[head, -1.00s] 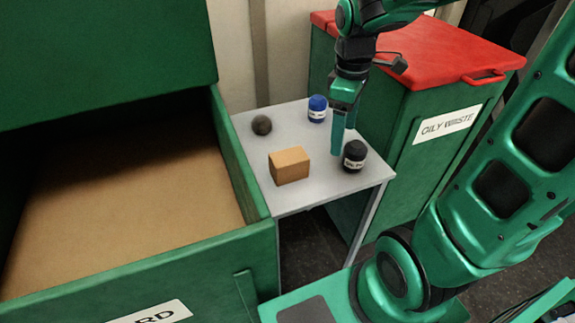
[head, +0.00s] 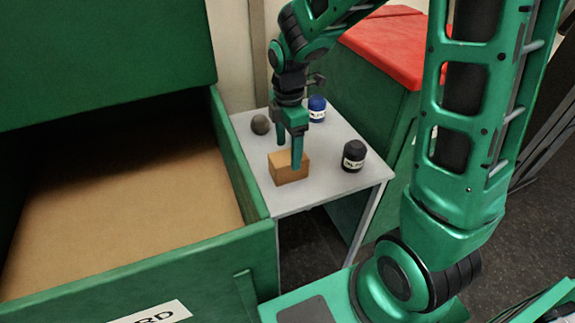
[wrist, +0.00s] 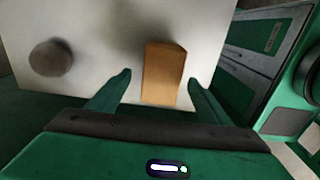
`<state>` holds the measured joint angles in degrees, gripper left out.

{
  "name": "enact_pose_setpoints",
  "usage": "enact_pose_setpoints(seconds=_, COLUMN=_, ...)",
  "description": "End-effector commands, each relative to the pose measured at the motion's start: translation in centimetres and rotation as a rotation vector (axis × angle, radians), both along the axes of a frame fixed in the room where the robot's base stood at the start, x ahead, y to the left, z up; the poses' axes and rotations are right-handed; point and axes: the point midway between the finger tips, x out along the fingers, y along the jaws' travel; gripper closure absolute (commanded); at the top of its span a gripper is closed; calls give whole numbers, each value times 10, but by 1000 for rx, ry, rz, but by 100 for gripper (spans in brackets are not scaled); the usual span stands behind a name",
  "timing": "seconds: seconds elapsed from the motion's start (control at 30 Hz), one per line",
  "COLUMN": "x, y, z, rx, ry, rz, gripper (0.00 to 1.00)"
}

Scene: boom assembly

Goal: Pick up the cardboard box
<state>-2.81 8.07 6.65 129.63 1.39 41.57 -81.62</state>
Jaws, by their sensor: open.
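The cardboard box (head: 282,174) is a small tan block on the grey table (head: 341,185), near its front left part. In the wrist view the box (wrist: 163,75) lies between the two fingers, closer to the right one in the picture. My gripper (head: 289,155) is open and points down at the box in the head view, with one finger in front of part of it. The fingers also show in the wrist view (wrist: 160,88). I cannot tell whether a finger touches the box.
A dark round ball (head: 261,125), a blue jar (head: 317,108) and a black jar (head: 353,156) stand on the table. A large open green bin (head: 245,160) stands close on the left. A green bin with a red lid (head: 385,50) stands behind right.

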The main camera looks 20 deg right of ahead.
Motion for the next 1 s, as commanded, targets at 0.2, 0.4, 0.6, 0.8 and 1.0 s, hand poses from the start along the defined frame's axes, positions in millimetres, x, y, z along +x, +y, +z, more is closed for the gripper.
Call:
enact_pose_setpoints(seconds=0.2, x=-3, y=1, z=-30, rx=0, ry=5, rz=0, gripper=27)
enact_pose_setpoints(seconds=0.4, x=-3, y=0, z=-48, rx=-1, ry=3, rz=-1, gripper=27)
enact_pose_setpoints(seconds=0.6, x=-2, y=0, z=-50, rx=0, ry=0, rz=-1, gripper=27)
enact_pose_setpoints(seconds=0.8, x=-2, y=1, z=-50, rx=0, ry=1, rz=-1, gripper=61)
enact_pose_setpoints(seconds=1.0, x=-2, y=1, z=-49, rx=0, ry=1, rz=-1, gripper=71)
